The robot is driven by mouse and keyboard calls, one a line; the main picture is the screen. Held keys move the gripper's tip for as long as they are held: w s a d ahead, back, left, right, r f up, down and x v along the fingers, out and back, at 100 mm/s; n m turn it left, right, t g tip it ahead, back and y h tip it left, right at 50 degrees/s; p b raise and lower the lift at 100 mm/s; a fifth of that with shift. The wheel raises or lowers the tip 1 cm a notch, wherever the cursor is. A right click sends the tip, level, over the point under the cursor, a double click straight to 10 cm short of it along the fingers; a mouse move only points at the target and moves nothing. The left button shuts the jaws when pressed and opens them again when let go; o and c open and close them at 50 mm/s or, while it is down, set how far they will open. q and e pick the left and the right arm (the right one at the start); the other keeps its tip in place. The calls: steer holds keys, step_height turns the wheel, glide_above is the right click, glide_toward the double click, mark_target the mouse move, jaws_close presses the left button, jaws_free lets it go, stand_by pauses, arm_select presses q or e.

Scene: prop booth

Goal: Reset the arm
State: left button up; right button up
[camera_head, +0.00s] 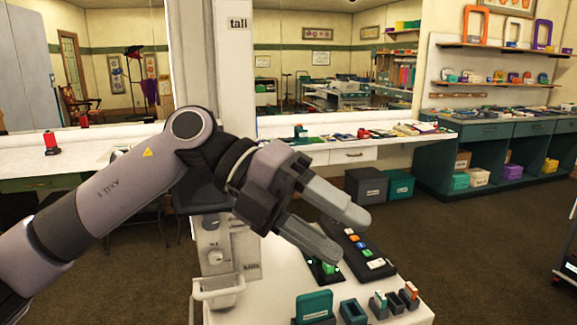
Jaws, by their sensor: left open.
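My left arm comes in from the left and reaches across the middle of the view. Its gripper (334,232) is open, with its two fingers apart and nothing between them. The fingers point down to the right, over the white table (268,292). A small green object (325,268) shows just below the lower fingertip; I cannot tell whether they touch. My right gripper is not in view.
On the white table are a black panel with coloured buttons (362,247), a teal box (314,308) and several small holders (353,311). A grey box with dials (217,250) stands at its left. Long counters (350,153) line the back; open carpet (470,235) lies right.

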arm_select(q)
steer(key=w+a+f+n+t+y, duration=0.1)
steer(key=w+a+f+n+t, duration=0.1)
steer(key=a+f+n+t, duration=0.55)
steer(key=w+a+f+n+t, duration=0.2)
steer(key=f+n+t, duration=0.65)
steer(key=n, duration=0.55)
steer(key=w+a+f+n+t+y, duration=0.15)
steer(key=a+f+n+t, duration=0.25)
steer(key=f+n+t, duration=0.45)
steer(key=s+a+f+n+g+y, duration=0.3)
steer(key=s+f, duration=0.5)
steer(key=f, duration=0.3)
steer(key=s+a+f+n+g+y, duration=0.4)
steer(key=s+a+f+n+g, duration=0.2)
steer(key=f, duration=0.6)
steer(key=s+a, duration=0.2)
steer(key=s, duration=0.1)
steer(key=shift+a, duration=0.15)
steer(key=shift+w+r, duration=0.1)
